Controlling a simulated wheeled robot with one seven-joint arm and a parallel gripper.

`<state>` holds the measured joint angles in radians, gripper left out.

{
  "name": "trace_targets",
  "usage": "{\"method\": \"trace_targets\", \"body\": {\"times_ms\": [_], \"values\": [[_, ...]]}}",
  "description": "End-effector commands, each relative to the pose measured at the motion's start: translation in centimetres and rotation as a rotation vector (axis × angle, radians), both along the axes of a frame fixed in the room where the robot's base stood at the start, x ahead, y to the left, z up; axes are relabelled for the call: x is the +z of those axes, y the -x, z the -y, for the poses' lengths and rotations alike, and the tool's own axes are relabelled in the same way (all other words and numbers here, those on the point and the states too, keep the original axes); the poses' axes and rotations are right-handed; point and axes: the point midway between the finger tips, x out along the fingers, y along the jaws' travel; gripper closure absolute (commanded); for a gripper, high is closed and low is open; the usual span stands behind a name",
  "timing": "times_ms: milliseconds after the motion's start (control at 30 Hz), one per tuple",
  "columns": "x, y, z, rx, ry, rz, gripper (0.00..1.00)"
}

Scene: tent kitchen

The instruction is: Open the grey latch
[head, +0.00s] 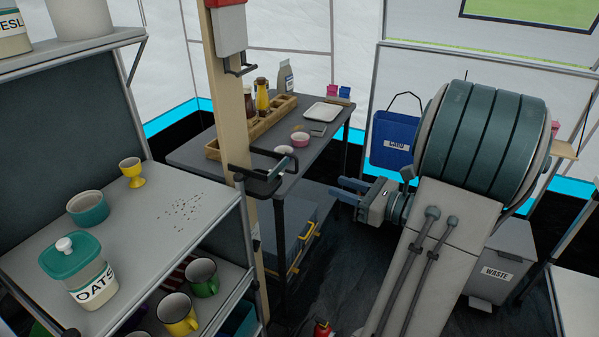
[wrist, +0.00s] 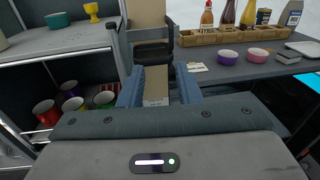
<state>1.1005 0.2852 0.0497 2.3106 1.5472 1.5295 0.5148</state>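The grey latch (head: 268,172) sits on an upright beige post (head: 228,110) in the head view, its dark bracket reaching out to the right. In the wrist view the latch (wrist: 150,34) is near the top centre, ahead of my fingers, with the post (wrist: 156,82) showing below it. My gripper (head: 342,190) is right of the latch in the head view, apart from it. In the wrist view its two blue fingers (wrist: 158,74) are spread with nothing held between them. I cannot tell the latch's exact position.
A shelf (head: 150,225) with an oats jar (head: 82,270), cup and mugs stands left of the post. A dark table (head: 190,155) with a wooden rack (head: 250,128), bowls and bottles stands behind it. A waste bin (head: 495,270) is at the right.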

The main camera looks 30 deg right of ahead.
Motion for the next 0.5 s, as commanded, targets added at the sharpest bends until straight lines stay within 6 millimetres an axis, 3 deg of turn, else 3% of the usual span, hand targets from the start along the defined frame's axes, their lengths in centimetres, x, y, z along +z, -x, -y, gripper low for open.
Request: {"method": "trace_targets", "body": {"times_ms": [33, 167, 500], "values": [[-0.2, 0.1, 0.9, -0.029, -0.021, 0.009, 0.69], [-0.1, -0.4, 1.4, -0.052, -0.041, 0.02, 0.69], [-0.1, -6.0, -1.6, -0.047, -0.04, 0.019, 0.69]]}}
